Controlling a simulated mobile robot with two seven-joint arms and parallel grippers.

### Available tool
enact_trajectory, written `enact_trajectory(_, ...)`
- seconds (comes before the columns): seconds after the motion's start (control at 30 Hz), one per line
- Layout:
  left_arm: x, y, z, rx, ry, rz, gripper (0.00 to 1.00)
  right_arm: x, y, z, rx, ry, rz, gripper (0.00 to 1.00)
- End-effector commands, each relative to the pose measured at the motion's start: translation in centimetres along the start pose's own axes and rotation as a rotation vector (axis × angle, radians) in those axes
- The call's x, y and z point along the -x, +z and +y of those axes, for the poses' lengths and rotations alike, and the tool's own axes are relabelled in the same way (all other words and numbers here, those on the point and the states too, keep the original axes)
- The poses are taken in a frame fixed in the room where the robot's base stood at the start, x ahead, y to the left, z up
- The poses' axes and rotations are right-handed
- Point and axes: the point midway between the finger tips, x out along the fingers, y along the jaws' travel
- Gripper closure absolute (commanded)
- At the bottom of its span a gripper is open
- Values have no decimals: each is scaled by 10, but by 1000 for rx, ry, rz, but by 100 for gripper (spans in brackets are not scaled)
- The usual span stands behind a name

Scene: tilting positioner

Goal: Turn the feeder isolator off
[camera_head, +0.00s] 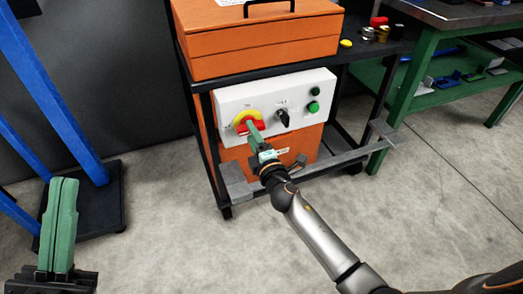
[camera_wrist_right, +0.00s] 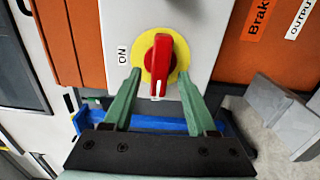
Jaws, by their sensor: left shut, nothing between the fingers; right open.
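The feeder isolator is a red rotary handle (camera_head: 242,127) on a yellow plate, at the left of a white panel (camera_head: 304,86). In the right wrist view the red handle (camera_wrist_right: 158,62) stands upright in the picture, with a white mark at its lower end. An ON label (camera_wrist_right: 122,55) sits left of the plate and reads sideways. My right gripper (camera_head: 252,125) is open at the isolator. Its green fingers (camera_wrist_right: 160,78) are on either side of the handle's lower part, with gaps showing. My left gripper (camera_head: 66,183) is shut and empty at the lower left, far from the panel.
The panel is on a black-framed cart below an orange toolbox (camera_head: 255,42). A grey bar (camera_head: 343,158) crosses the cart's front. A green workbench (camera_head: 440,60) stands at right.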

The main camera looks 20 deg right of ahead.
Motion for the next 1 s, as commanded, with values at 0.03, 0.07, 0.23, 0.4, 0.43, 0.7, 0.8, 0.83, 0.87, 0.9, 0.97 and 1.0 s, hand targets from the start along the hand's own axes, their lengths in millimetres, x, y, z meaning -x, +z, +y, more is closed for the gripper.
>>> enact_trajectory(0.03, -2, -2, -1, -2, 1, 1, 100, 9, 0, 0, 0, -3, -1, 43)
enact_trajectory(0.07, -3, -3, -2, -4, 1, 1, 100, 14, 0, 1, 1, -2, -1, 43)
enact_trajectory(0.23, -5, -5, -3, -12, 2, 3, 100, 48, 0, -1, 0, -4, -1, 43)
enact_trajectory(0.4, -6, -6, -4, -16, 1, 4, 100, 79, 0, -1, 0, -3, -1, 43)
enact_trajectory(0.43, -6, -6, -4, -16, 0, 4, 100, 84, 0, -1, 0, -3, -1, 43)
enact_trajectory(0.7, -5, -5, -4, -15, -3, 4, 100, 109, 0, 0, 1, -1, -1, 43)
enact_trajectory(0.8, -5, -5, -4, -14, -3, 4, 100, 112, 0, 0, 2, -1, -1, 43)
enact_trajectory(0.83, -5, -5, -4, -14, -3, 4, 100, 112, 0, 0, 2, -1, -1, 43)
enact_trajectory(0.87, -5, -5, -4, -14, -3, 3, 100, 112, 0, 0, 2, -1, -1, 43)
enact_trajectory(0.9, -5, -5, -4, -14, -3, 3, 100, 112, 0, 0, 2, -1, -1, 43)
enact_trajectory(0.97, -4, -5, -4, -13, -3, 2, 100, 112, 0, 0, 2, -1, -1, 43)
enact_trajectory(1.0, -4, -5, -3, -13, -3, 2, 100, 112, 0, 0, 2, -1, -1, 43)
